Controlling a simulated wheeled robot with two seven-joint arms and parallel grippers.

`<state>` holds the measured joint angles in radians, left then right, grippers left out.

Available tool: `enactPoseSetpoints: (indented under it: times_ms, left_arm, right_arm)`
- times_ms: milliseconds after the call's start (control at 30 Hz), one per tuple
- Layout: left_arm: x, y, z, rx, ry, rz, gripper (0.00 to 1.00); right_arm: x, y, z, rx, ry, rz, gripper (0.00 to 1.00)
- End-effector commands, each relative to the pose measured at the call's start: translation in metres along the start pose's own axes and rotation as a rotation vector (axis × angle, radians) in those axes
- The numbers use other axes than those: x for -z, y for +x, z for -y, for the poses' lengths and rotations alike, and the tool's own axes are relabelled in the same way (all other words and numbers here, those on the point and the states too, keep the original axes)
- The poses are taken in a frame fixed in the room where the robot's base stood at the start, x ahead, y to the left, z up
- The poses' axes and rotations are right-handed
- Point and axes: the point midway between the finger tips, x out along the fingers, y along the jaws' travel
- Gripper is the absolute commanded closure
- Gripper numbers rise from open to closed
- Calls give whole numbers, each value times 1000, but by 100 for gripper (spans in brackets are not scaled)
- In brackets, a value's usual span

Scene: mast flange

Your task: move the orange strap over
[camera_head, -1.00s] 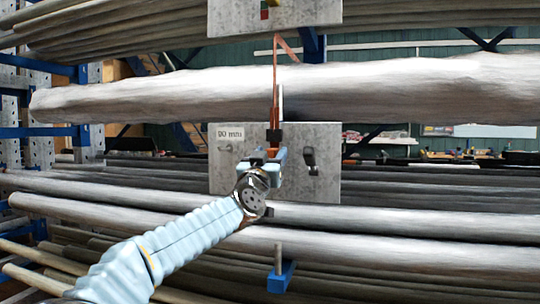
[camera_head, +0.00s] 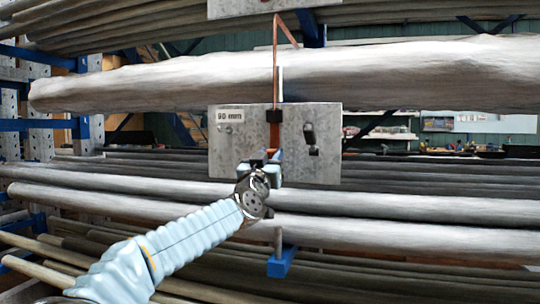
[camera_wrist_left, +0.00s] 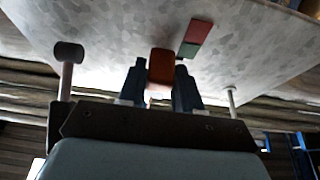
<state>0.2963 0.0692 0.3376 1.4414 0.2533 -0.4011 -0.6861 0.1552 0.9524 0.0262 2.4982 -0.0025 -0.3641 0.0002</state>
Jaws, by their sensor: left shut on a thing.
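The orange strap (camera_head: 275,75) hangs from near the upper plate, past the thick grey bar and down the front of the lower metal plate (camera_head: 240,150). My left gripper (camera_head: 271,160) is at the strap's lower end, low on the plate. In the left wrist view, my left gripper's fingers (camera_wrist_left: 160,85) are shut on the orange strap end (camera_wrist_left: 161,64), just under the plate face (camera_wrist_left: 110,40). The jaws partly hide the strap's end. My right gripper is not in view.
A black-headed peg (camera_head: 309,133) stands on the plate right of the strap, and a small peg (camera_head: 228,129) on its left under the "90 mm" label. The thick wrapped bar (camera_head: 400,75) crosses above. Long bars and a blue bracket (camera_head: 281,262) lie below.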

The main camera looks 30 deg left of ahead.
Motion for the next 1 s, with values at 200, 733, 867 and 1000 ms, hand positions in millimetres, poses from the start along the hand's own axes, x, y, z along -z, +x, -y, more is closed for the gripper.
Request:
enactPoseSetpoints:
  times_ms: [200,733,867,1000]
  left_arm:
    - [-9,-3,0,0,-1,1,100]
    - [-8,-3,0,0,0,0,45]
    - [-9,-10,0,0,1,-1,45]
    - [-11,-34,0,-1,1,-1,45]
  right_arm:
    - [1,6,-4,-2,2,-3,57]
    - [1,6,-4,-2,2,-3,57]
    - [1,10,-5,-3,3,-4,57]
    - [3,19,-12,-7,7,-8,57]
